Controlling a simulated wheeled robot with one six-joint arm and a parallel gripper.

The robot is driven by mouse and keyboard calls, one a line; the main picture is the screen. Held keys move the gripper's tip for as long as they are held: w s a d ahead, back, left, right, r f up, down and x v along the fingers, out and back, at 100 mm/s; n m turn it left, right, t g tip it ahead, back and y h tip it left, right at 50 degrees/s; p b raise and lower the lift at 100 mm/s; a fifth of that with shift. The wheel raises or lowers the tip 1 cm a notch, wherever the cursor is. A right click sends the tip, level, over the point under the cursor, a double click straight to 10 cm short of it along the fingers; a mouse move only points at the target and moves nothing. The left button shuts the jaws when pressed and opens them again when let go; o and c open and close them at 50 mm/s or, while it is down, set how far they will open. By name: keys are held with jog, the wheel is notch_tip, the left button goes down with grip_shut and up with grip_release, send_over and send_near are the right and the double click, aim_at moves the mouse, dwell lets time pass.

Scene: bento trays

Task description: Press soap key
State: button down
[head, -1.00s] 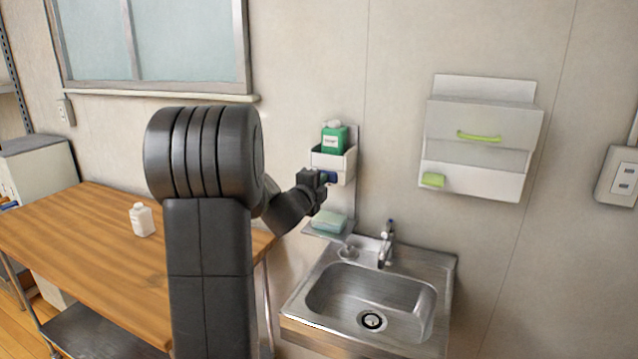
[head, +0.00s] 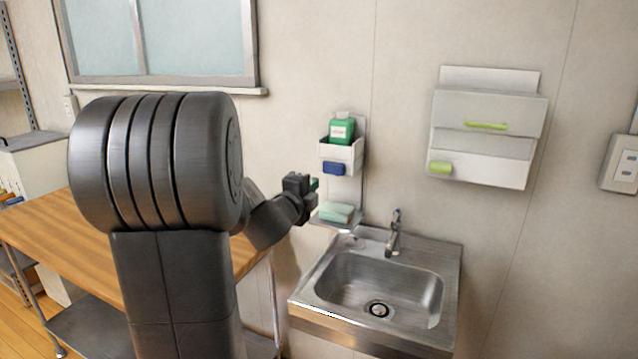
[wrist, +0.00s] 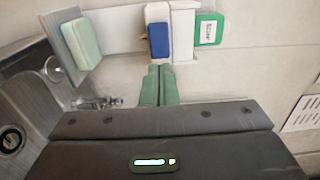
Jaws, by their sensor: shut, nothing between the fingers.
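The blue key (head: 334,168) is on the front of a white wall-mounted holder (head: 350,155) above the sink, and it also shows in the wrist view (wrist: 159,41). A green bottle (head: 341,131) stands in the holder; it shows at the upper right in the wrist view (wrist: 208,30). My gripper (head: 315,185) is lower left of the blue key in the head view. Its green fingertips (wrist: 159,72) are together and empty, pointing toward the key with a gap between in the wrist view.
A pale green block (head: 336,211) lies on a small shelf below the holder. The steel sink (head: 300,290) and tap (head: 394,236) are below right. A white wall dispenser (head: 485,150) hangs to the right. A wooden table (head: 40,232) is at left.

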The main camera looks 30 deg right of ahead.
jog(key=shift+v, duration=1.4)
jog(key=shift+w+d, duration=0.1)
jog(key=shift+d, duration=0.05)
